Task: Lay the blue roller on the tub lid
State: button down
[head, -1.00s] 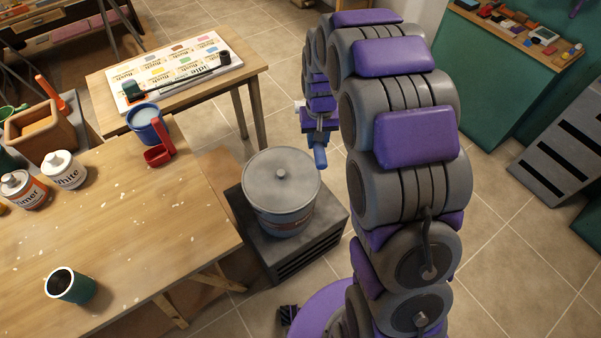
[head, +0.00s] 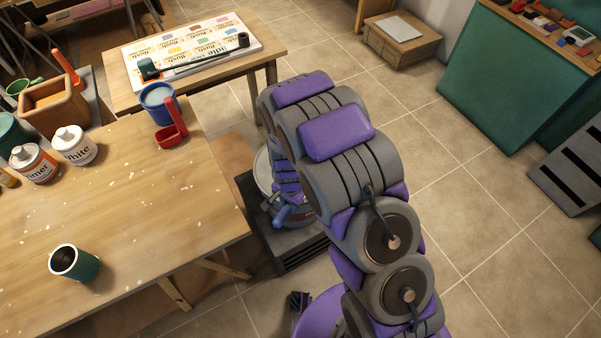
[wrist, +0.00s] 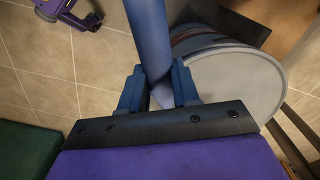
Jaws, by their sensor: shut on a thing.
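The blue roller (wrist: 149,38) is a smooth blue cylinder held between the two dark blue jaws of my gripper (wrist: 159,88) in the wrist view. The tub lid (wrist: 240,85) is a grey disc right beside the roller there; I cannot tell whether they touch. In the head view my arm covers most of the tub, and only the left edge of the lid (head: 263,172) shows. My gripper (head: 288,190) is in front of the tub in that view, with a bit of the blue roller (head: 294,214) showing below it.
The tub stands on a dark slatted box (head: 300,255). The wooden table (head: 150,225) is close on its left, with a green cup (head: 85,265), a blue pot (head: 157,103), a red holder (head: 172,130) and paint bottles. Tiled floor (head: 460,180) is clear to the right.

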jog(key=w+d, duration=0.1)
jog(key=w, duration=0.3)
jog(key=w+d+f+b, duration=0.1)
jog(key=w, duration=0.2)
jog(key=w+d+b, duration=0.1)
jog(key=w, duration=0.3)
jog(key=shift+w+f, duration=0.2)
jog(key=shift+w, duration=0.15)
jog(key=shift+w+d, duration=0.6)
jog(key=shift+d, duration=0.05)
notch_tip(320, 180, down, 4)
jog(key=shift+s+r+b, duration=0.1)
jog(key=shift+r+b, duration=0.15)
jog(key=shift+b, duration=0.55)
jog(key=shift+a, duration=0.25)
jog(key=c, duration=0.8)
grip_release()
jog(key=shift+d, duration=0.15)
jog(key=shift+r, duration=0.1)
